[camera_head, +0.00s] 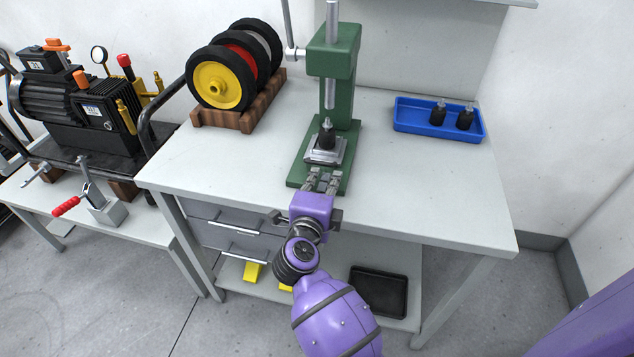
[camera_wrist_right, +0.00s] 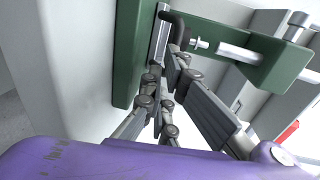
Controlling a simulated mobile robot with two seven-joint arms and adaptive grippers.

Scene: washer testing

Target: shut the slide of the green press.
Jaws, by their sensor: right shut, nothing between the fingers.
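The green press (camera_head: 336,62) stands on the workbench, with its base (camera_head: 297,172) toward me. Its slide, a silver plate (camera_head: 339,149), lies on the base and carries an upright black part with a metal tip (camera_head: 326,136). The silver ram (camera_head: 330,92) hangs above the part, with a gap between them. My right gripper (camera_head: 322,177) is shut and empty, low over the base's front, right at the slide's near edge. In the wrist view, the fingers (camera_wrist_right: 170,85) reach toward the plate and black part (camera_wrist_right: 176,28); contact is unclear. My left gripper is not in view.
A wooden rack (camera_head: 238,119) with several wheels stands left of the press. A blue tray (camera_head: 413,128) with two black parts is at right. The bench top between the press and tray is clear. A side table at left holds a pump (camera_head: 85,110) and a red-handled clamp.

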